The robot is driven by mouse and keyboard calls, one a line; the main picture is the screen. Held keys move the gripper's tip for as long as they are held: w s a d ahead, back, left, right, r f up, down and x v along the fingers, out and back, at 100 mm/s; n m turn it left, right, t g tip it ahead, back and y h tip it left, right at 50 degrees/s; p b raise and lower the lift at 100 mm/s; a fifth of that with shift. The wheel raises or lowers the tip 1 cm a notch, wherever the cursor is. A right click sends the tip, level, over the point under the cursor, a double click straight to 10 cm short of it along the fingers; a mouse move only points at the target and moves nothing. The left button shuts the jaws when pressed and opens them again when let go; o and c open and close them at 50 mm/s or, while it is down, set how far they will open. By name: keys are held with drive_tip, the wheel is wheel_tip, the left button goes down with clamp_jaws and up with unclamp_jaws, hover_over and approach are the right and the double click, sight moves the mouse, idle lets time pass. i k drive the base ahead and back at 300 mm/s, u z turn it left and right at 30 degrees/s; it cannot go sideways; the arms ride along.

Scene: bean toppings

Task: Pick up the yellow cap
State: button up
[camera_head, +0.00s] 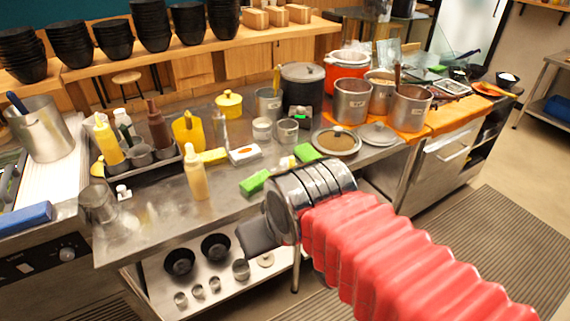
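A small yellow piece (97,169), which looks like the yellow cap, lies at the left end of the steel counter, beside the dark tray. It is too small to make out clearly. My gripper (256,238) is the dark end of my red-sleeved arm, in front of the counter's front edge. It is well to the right of the yellow piece and apart from it. I see no gap between fingers and nothing held, so its opening is unclear.
The dark tray (136,171) holds several bottles and cups. A pale yellow squeeze bottle (196,172) stands upright near the counter's front. A clear container (97,205) is at the left front. Green sponges (255,182), lids and steel pots crowd the right side.

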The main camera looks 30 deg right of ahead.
sight(291, 159)
drive_tip(key=z, duration=0.05)
drive_tip(key=i, duration=1)
drive_tip(key=u, duration=0.05)
